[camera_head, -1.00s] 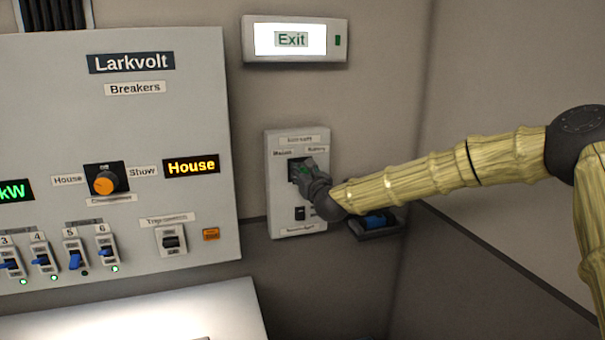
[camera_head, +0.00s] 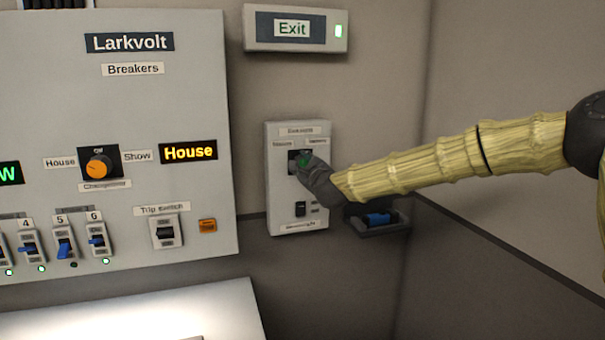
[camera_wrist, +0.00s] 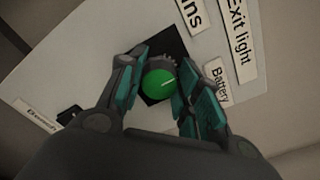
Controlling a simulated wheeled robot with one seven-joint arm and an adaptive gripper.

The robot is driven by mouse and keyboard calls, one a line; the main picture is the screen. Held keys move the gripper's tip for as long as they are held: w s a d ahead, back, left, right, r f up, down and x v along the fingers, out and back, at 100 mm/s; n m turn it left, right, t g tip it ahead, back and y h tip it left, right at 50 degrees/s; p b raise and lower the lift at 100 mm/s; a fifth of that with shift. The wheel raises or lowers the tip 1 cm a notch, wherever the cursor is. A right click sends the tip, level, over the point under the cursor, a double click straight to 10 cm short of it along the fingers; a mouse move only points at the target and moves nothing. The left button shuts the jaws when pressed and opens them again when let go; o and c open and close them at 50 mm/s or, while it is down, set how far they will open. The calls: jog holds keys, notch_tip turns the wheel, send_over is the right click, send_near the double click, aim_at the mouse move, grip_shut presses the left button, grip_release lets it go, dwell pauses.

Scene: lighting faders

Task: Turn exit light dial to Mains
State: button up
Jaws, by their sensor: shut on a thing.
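The exit light dial is a round green knob (camera_wrist: 158,86) on a dark square plate in the wrist view. A short white line on it points up and right, between the partly cut off "Mains" label (camera_wrist: 188,14) and the "Battery" label (camera_wrist: 217,83). My gripper (camera_wrist: 163,68) is shut on the dial, one teal-padded finger on each side. In the head view my gripper (camera_head: 308,168) hides most of the dial on the small grey wall box (camera_head: 283,200). The Exit sign (camera_head: 300,29) above has a dim panel, and its small side lamp (camera_head: 338,31) glows pale green.
The box has a small black switch (camera_head: 300,209) below the dial. A dark tray (camera_head: 384,229) with a blue thing sits just right of it. The large Larkvolt panel (camera_head: 135,110) stands to the left. A wall corner is at the right.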

jog(key=n+b, duration=0.2)
jog(key=n, duration=0.2)
jog(key=shift+f+n, duration=0.15)
jog(key=shift+n, duration=0.15)
jog(key=shift+n+b, duration=0.85)
jog(key=shift+n, duration=1.45)
jog(key=o, duration=1)
jog(key=shift+o, duration=0.2)
jog(key=v, duration=1.2)
